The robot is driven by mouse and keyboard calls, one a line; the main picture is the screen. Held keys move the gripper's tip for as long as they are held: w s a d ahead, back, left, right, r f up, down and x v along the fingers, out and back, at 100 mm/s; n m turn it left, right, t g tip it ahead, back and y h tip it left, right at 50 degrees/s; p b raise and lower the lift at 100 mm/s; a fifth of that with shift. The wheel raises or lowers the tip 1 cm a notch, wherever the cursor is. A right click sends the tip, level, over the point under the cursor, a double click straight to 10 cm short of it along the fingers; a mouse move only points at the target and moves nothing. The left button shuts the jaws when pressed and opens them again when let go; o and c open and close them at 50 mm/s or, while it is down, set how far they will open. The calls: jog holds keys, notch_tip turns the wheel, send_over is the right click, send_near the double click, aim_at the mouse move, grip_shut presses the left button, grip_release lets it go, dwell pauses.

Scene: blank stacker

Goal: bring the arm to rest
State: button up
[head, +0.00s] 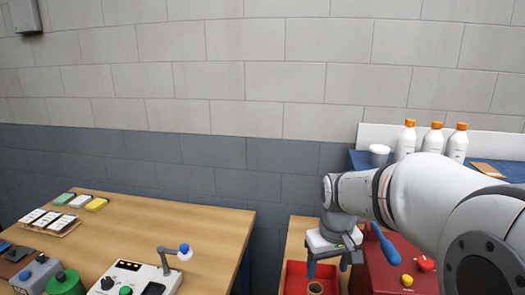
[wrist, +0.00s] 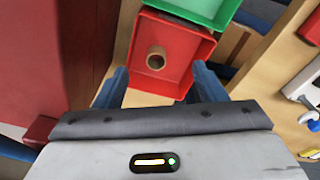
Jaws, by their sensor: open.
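My gripper (head: 327,268) hangs pointing down at the end of my white arm, above a red bin (head: 293,277) right of centre in the head view. Its two blue fingers are apart with nothing between them. In the wrist view my gripper (wrist: 160,80) is open too, and the red bin (wrist: 190,48) lies beyond the fingertips. A brown hollow cylinder (wrist: 156,58) sits in the bin, apart from the fingers; its top also shows in the head view (head: 315,288).
A red machine (head: 375,280) with a blue lever and buttons stands right of my gripper. A green bin (wrist: 208,8) adjoins the red one. A wooden table (head: 205,225) at left bears a control box (head: 133,277) and cards. Bottles (head: 433,138) stand on a blue shelf behind my arm.

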jog(key=s+m+t, duration=0.2)
jog(key=s, duration=1.2)
jog(key=shift+s+r, duration=0.3)
jog(key=shift+r, duration=0.15)
